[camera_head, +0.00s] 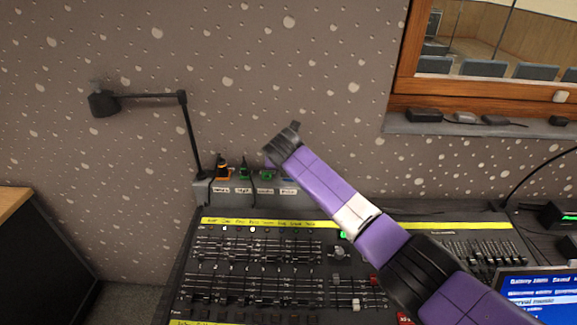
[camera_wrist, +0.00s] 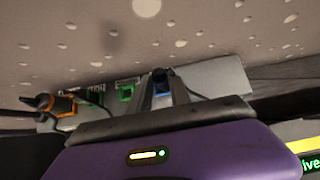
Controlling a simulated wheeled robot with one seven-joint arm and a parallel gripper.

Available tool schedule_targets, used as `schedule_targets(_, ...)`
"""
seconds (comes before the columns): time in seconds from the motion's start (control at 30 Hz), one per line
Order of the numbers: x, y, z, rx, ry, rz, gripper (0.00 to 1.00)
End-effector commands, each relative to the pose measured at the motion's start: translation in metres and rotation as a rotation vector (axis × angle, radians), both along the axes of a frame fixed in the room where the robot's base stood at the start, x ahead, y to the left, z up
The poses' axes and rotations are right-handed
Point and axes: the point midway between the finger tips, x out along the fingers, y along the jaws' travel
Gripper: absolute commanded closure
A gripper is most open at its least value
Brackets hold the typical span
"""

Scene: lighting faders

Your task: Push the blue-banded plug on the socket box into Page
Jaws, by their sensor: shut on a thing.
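The grey socket box (camera_head: 208,191) stands at the back edge of the fader desk, with small white labels along its front that are too small to read. In the wrist view its face (camera_wrist: 215,77) is at the middle. My gripper (camera_wrist: 163,80) is shut on the blue-banded plug (camera_wrist: 162,90), whose blue shows between the fingers. It is at the right part of the box; I cannot tell how deep the plug sits. A green-framed socket (camera_wrist: 126,92) is just left of my fingers.
An orange-banded plug (camera_head: 222,169) and a green-marked plug (camera_head: 244,171) stand in the box to the left. A lamp (camera_head: 103,103) on a thin post (camera_head: 192,140) rises at the box's left end. The faders (camera_head: 255,250) lie in front. The speckled wall is close behind.

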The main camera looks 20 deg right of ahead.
Motion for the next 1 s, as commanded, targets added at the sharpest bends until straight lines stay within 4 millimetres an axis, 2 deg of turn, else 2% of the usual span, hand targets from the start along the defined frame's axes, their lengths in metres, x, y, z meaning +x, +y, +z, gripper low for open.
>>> schedule_targets(0.03,-0.002,0.000,-0.005,0.001,0.008,-0.001,1.00)
schedule_targets(0.17,-0.002,-0.001,-0.006,0.001,0.009,-0.002,1.00)
schedule_targets(0.2,-0.002,-0.001,-0.006,0.001,0.009,-0.002,0.71)
schedule_targets(0.3,-0.002,-0.001,-0.006,0.000,0.008,-0.002,0.51)
schedule_targets(0.73,-0.004,0.001,0.001,0.001,0.003,0.000,0.51)
schedule_targets(1.0,-0.025,0.008,0.024,0.002,0.002,0.000,0.51)
